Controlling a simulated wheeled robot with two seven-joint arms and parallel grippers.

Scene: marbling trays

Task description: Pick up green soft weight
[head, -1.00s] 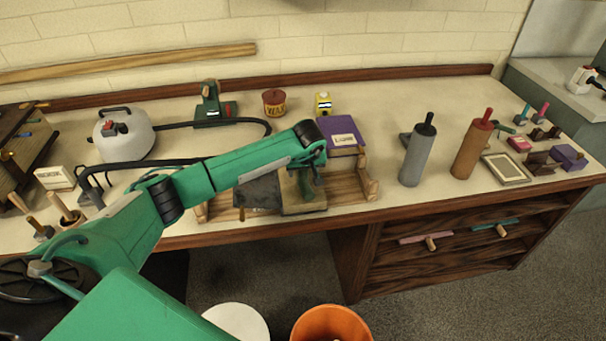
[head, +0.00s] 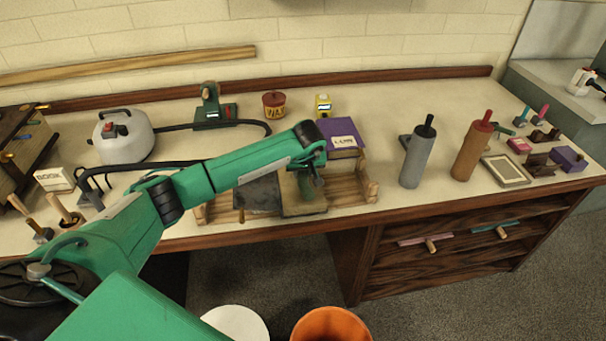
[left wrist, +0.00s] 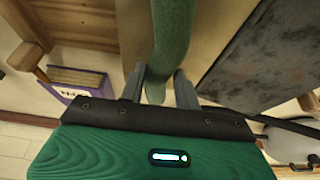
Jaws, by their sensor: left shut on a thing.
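The green soft weight (left wrist: 172,38) is a long, rounded green strip in the left wrist view, running up from between my fingers to the top edge. My left gripper (left wrist: 160,88) is shut on its near end, with a grey finger on either side. In the head view my left gripper (head: 312,178) points down over the tan board in the wooden cradle, and my arm hides most of the weight there. I cannot tell whether the weight is clear of the board. My right gripper is in neither view.
The wooden cradle (head: 350,197) holds a dark grey slab (head: 262,192) and the tan board (head: 302,207). A purple book (head: 338,132) lies just behind. The bench between cradle and grey roller is mostly clear.

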